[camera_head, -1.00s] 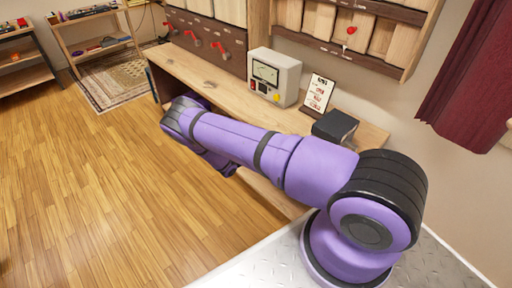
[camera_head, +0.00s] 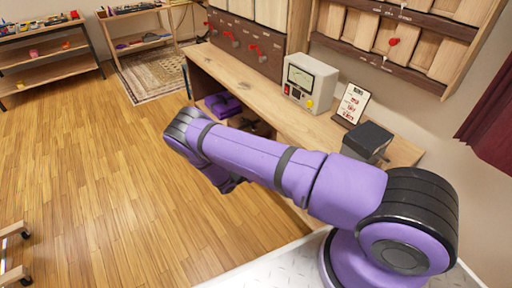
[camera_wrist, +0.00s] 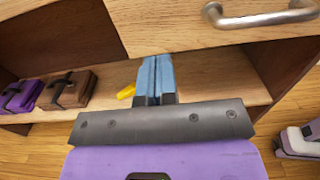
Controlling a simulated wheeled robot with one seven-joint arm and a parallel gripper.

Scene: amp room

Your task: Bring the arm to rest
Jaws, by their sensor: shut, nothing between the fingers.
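My purple arm (camera_head: 255,158) reaches out to the left across the head view, in front of the wooden bench. Its far end bends down, and the gripper is hidden there. In the wrist view my gripper (camera_wrist: 155,78) has its two blue fingers together with nothing between them. The fingers point toward the wooden shelf under the bench, below a drawer front. Whether they touch the shelf I cannot tell.
A meter box (camera_head: 309,82), a card (camera_head: 351,103) and a black box (camera_head: 367,141) stand on the bench. A metal drawer handle (camera_wrist: 262,14) is above the fingers. A brown case (camera_wrist: 68,90), a purple case (camera_wrist: 20,96) and a yellow object (camera_wrist: 126,92) are on the shelf.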

